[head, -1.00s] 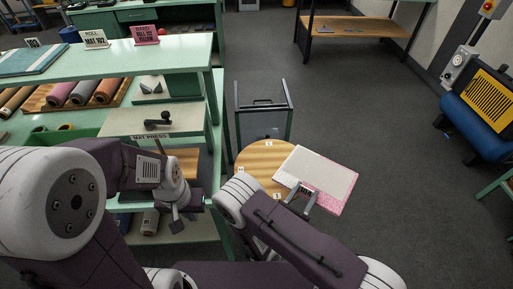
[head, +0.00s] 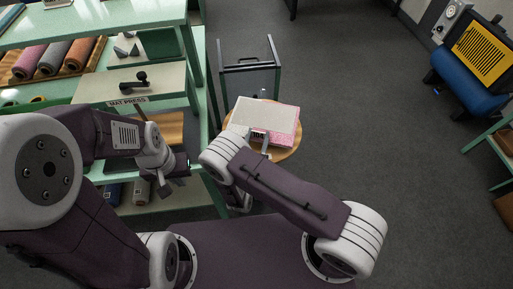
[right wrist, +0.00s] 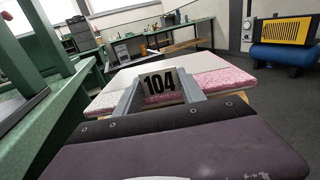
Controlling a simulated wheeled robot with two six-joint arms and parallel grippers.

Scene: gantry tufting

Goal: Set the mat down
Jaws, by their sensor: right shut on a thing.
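The mat (head: 263,115) is a flat slab with a pale top and a pink speckled side. It is over the round wooden top (head: 291,141), whose rim shows around it. I cannot tell whether the two touch. My right gripper (head: 259,136) is shut on the mat's near edge.
A green bench with the mat press (head: 128,87) and rolled mats (head: 53,58) stands at left. A dark-framed cart (head: 250,65) is just behind the round top. A blue and yellow machine (head: 474,70) is at far right. Grey floor right of the round top is clear.

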